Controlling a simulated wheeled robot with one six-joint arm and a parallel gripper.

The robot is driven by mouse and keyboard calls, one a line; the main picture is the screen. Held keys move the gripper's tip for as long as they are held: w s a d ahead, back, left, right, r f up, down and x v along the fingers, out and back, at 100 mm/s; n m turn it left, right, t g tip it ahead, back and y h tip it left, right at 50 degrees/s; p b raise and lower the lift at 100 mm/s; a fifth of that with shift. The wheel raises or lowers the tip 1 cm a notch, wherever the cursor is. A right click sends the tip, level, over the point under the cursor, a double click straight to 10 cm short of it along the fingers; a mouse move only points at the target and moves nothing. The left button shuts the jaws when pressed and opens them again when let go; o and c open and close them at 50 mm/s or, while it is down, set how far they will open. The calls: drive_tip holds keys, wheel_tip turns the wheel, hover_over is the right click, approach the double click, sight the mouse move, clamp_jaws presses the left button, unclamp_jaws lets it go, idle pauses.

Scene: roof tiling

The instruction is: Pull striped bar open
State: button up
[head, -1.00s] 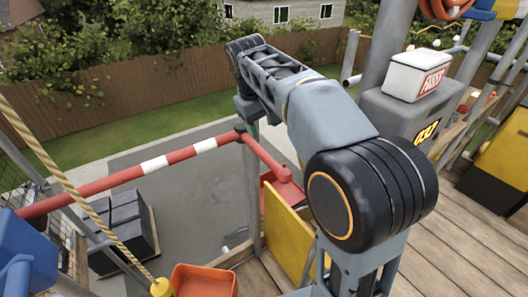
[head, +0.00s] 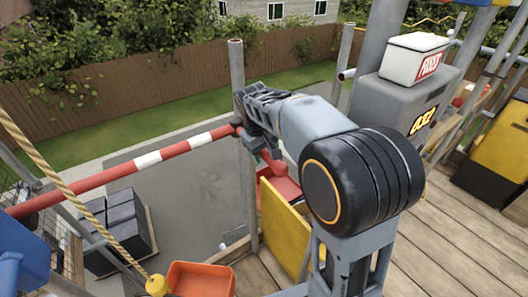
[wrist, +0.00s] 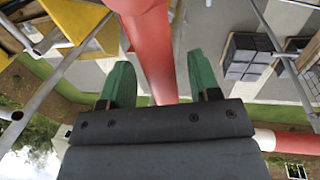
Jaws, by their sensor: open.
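The striped bar (head: 110,176) is red with white bands and runs from the left edge across to the grey post at the centre. It is closed across the gap in the scaffold. In the wrist view a thick red part of the bar assembly (wrist: 154,50) passes between the two green fingertips of my gripper (wrist: 157,82). The fingers are open, one on each side of it, with a visible gap on the right.
A grey post (head: 243,150) stands beside my arm. An orange bin (head: 200,279), a yellow panel (head: 285,230) and a rope (head: 75,200) are near. Dark stacked blocks (head: 118,226) lie on the ground below. A white box (head: 413,57) sits on a grey unit.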

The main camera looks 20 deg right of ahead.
clamp_jaws()
idle(0.6)
